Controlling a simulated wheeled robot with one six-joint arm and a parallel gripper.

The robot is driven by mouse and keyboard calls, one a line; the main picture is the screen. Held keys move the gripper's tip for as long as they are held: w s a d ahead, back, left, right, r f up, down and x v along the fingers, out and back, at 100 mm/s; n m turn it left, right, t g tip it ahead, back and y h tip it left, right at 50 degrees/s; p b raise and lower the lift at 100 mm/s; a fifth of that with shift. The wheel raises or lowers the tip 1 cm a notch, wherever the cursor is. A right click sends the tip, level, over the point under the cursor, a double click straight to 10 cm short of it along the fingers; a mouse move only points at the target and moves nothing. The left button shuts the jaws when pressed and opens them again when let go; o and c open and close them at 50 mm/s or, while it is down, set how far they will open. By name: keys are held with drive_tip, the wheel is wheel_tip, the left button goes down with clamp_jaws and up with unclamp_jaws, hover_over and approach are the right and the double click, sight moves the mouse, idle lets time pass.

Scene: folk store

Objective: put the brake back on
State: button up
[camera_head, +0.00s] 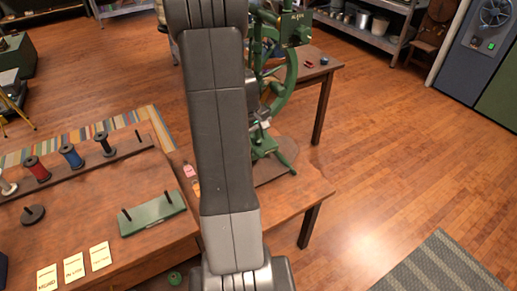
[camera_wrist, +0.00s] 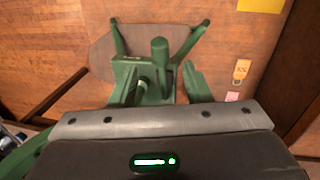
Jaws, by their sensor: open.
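A green machine (camera_head: 290,75) with a large curved frame or wheel stands on a wooden table, partly hidden behind my arm. In the wrist view the machine (camera_wrist: 135,75) shows from above, with splayed legs on a dark plate (camera_wrist: 185,42). A thick green post or lever (camera_wrist: 160,60) with a rounded end rises in its middle. I cannot tell whether this is the brake. My gripper (camera_wrist: 160,122) shows as a grey bar and dark housing along the bottom of the wrist view. It is above and near the machine, open, with nothing seen in it.
An orange tag (camera_wrist: 241,69) and a pink tag (camera_wrist: 232,97) lie beside the machine. Left of my arm are a rack of spools (camera_head: 70,156), a green two-pin holder (camera_head: 152,215) and several cards (camera_head: 74,268).

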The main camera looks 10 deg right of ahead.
sight(259, 151)
drive_tip(key=f, duration=0.4)
drive_tip(key=d+f, duration=0.1)
drive_tip(key=f, duration=0.2)
drive_tip(key=shift+w+d, duration=0.1)
drive_tip(key=shift+w, duration=0.15)
clamp_jaws()
